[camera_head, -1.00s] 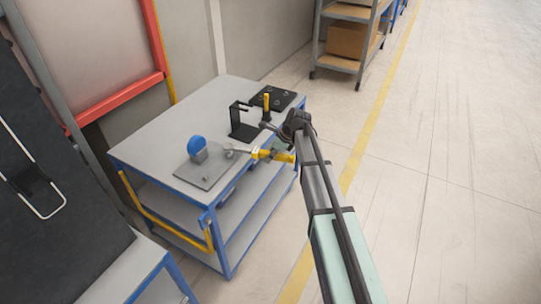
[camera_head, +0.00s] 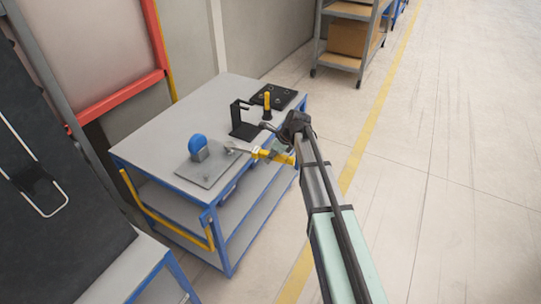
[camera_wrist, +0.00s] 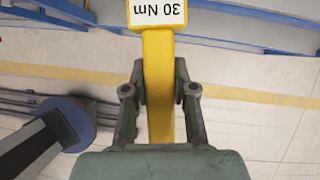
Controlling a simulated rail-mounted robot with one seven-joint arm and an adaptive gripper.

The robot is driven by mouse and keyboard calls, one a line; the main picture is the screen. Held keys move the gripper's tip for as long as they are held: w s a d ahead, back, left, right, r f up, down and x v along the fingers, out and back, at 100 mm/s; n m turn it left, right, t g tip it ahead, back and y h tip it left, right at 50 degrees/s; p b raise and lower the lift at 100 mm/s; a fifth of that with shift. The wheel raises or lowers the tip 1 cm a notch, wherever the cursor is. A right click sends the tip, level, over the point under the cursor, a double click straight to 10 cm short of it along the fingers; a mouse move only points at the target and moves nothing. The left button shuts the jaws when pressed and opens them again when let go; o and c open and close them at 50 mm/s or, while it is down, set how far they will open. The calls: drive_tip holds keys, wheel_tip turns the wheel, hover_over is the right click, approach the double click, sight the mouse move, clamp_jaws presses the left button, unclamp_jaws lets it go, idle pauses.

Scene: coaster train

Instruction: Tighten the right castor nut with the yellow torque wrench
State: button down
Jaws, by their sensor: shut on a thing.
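The yellow torque wrench (camera_head: 264,154) is held in my gripper (camera_head: 281,151), out past the cart's right edge. In the wrist view its yellow handle, with a "30 Nm" label (camera_wrist: 158,13), runs between the fingers of my gripper (camera_wrist: 159,85), which are shut on it. The wrench's grey head (camera_head: 232,147) is at the right edge of the grey plate (camera_head: 203,180). I cannot tell whether it sits on the right castor nut, which I cannot make out there. A blue castor wheel (camera_head: 197,143) stands on the plate. A small nut-like part (camera_head: 208,178) shows near the plate's front.
The plate lies on a blue-framed cart (camera_head: 185,122). A black stand (camera_head: 241,126) and a dark tray (camera_head: 280,97) are behind it, with a yellow-handled tool (camera_head: 267,104) upright beside them. Open floor lies to the right.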

drive_tip(key=shift+s+a+m+t+p, duration=0.2)
drive_tip(key=shift+s+a+m+p, duration=0.25)
drive_tip(key=shift+s, duration=0.25)
drive_tip(key=shift+s+a+m+t+p, duration=0.2)
drive_tip(key=shift+s+a+m+p, duration=0.1)
drive_tip(key=shift+s+m, duration=0.3)
idle(1.8)
drive_tip(key=shift+w+d+n, duration=0.25)
drive_tip(key=shift+w+n, duration=0.1)
drive_tip(key=shift+r, duration=0.1)
idle(0.4)
